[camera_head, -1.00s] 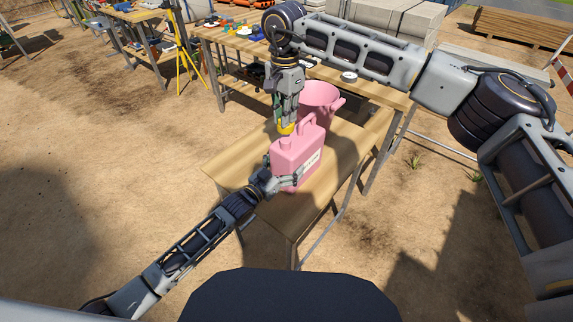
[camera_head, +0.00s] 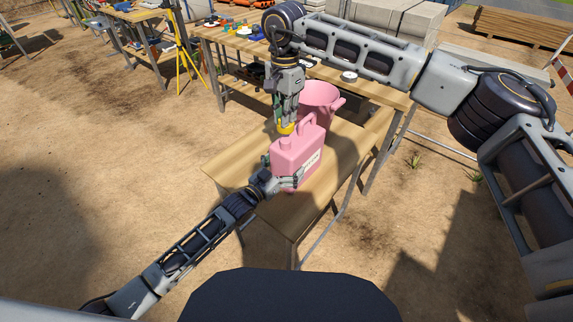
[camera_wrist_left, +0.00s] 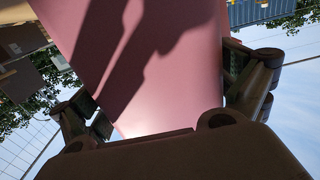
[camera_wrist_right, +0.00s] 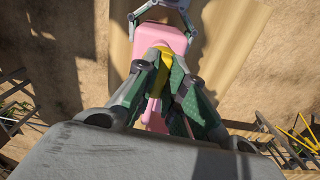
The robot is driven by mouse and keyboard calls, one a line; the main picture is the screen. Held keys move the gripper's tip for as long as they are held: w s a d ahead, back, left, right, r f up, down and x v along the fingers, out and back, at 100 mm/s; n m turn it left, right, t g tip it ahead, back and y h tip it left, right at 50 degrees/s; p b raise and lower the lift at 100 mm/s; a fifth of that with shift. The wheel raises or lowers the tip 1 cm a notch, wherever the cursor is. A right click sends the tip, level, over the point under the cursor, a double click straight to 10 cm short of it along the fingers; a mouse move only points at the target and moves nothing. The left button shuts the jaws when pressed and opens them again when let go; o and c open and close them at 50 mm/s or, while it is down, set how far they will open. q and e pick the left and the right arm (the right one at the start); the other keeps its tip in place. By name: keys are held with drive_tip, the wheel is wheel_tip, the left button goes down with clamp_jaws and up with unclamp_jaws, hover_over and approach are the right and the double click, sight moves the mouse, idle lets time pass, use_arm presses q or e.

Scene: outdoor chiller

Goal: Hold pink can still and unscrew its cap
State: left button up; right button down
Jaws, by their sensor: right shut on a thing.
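The pink can (camera_head: 300,160) stands upright on the near wooden table, with its handle on top and a pale label on its side. Its yellow cap (camera_head: 286,129) is at the top of the spout. My right gripper (camera_head: 286,122) points down from above and is shut on the cap; the right wrist view shows the cap (camera_wrist_right: 160,60) between its green-padded fingers. My left gripper (camera_head: 281,177) is low on the can, with a finger on either side. In the left wrist view the can (camera_wrist_left: 150,60) fills the space between the fingers, which seem to press on it.
A pink bucket (camera_head: 319,97) stands just behind the can. The wooden table (camera_head: 232,165) is clear to the left of the can. A second table behind it holds small items and a white roll (camera_head: 349,77). A yellow tripod (camera_head: 180,50) stands farther back.

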use_arm(q)
drive_tip(key=shift+s, duration=0.1)
idle(0.3)
drive_tip(key=v, duration=1.1)
drive_tip(key=shift+s+a, duration=0.25)
drive_tip(key=shift+s, duration=0.05)
idle(0.4)
drive_tip(key=shift+s+a, duration=0.1)
idle(0.5)
